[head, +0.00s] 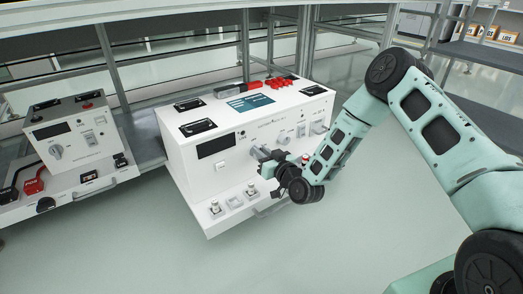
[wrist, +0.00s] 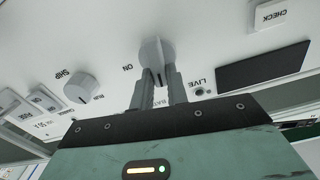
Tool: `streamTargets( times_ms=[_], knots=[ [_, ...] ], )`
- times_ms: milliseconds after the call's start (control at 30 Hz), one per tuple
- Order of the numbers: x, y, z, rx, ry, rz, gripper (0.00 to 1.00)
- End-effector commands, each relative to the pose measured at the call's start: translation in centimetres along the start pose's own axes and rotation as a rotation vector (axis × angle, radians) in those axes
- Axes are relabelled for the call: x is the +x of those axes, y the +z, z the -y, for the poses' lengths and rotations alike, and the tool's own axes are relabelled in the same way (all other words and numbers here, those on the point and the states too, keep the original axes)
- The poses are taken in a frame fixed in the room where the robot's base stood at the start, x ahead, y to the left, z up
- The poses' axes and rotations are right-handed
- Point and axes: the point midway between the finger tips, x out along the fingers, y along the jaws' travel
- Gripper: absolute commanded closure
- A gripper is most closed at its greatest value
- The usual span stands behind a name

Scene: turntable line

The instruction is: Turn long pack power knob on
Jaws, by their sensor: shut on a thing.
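The power knob (wrist: 151,50) is a round grey knob with a raised grip bar on the white front panel of the long pack (head: 190,158). In the wrist view the lettering ON stands just left of it. My gripper (wrist: 158,74) has its two grey fingers closed on the knob's grip bar, one on each side. The bar lies roughly upright in that picture, between the fingers.
A second grey knob (wrist: 82,88), labelled SHIP and RUN, is beside my gripper. A dark display (wrist: 263,67) and a CHECK button (wrist: 270,14) are on the other side. A smaller grey unit (head: 75,135) stands at left. A handle (head: 270,207) sticks out below my wrist.

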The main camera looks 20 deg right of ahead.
Motion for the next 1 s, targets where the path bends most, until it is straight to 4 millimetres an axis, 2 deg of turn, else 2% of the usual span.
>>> streamTargets(
  times_ms=[1000],
  knots=[
    [-0.1, 0.6, -1.2, 0.949, 0.003, 0.003, 1.0]
  ],
)
